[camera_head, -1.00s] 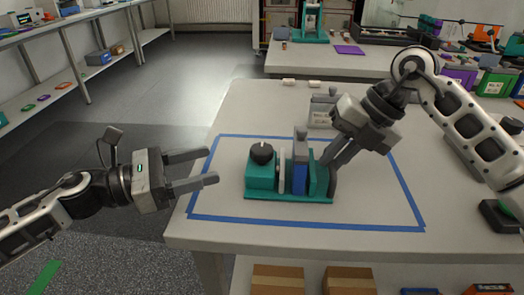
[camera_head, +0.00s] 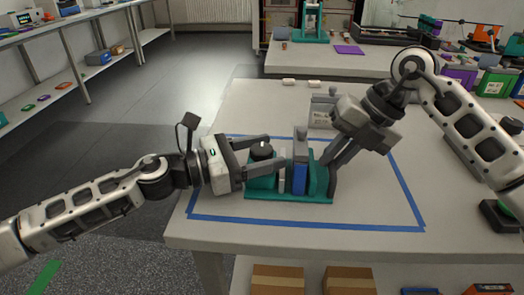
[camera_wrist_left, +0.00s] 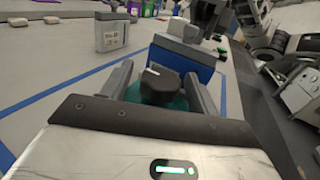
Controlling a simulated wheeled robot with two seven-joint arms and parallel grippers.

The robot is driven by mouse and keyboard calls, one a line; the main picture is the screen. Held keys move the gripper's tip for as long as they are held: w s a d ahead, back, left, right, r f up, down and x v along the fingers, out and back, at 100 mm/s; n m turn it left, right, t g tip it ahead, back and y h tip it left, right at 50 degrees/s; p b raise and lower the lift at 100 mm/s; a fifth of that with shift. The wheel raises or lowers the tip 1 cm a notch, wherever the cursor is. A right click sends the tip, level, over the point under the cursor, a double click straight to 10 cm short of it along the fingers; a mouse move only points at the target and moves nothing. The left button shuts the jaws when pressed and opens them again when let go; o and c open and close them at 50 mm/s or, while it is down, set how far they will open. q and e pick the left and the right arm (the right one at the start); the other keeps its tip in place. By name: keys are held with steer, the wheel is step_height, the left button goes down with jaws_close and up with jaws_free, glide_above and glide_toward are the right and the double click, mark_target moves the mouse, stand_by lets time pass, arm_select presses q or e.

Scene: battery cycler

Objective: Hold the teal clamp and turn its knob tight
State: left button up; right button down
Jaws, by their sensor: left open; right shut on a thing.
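The teal clamp (camera_head: 290,197) sits on the table inside the blue tape outline, with a blue and grey block (camera_head: 299,172) held upright in it. Its black knob (camera_head: 261,150) is at the clamp's left end; the knob also shows in the left wrist view (camera_wrist_left: 160,88). My left gripper (camera_head: 262,157) is open, with its fingers on either side of the knob; in the left wrist view I see a gap between knob and fingers. My right gripper (camera_head: 332,163) is shut on the right end of the clamp; its fingertips are partly hidden.
The blue tape (camera_head: 310,225) marks a rectangle on the light table. A grey box with a label (camera_head: 322,108) stands behind the clamp. Two small pale pieces (camera_head: 288,82) lie near the back edge. The front and left of the taped area are clear.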

arm_select(q)
steer(key=c, duration=1)
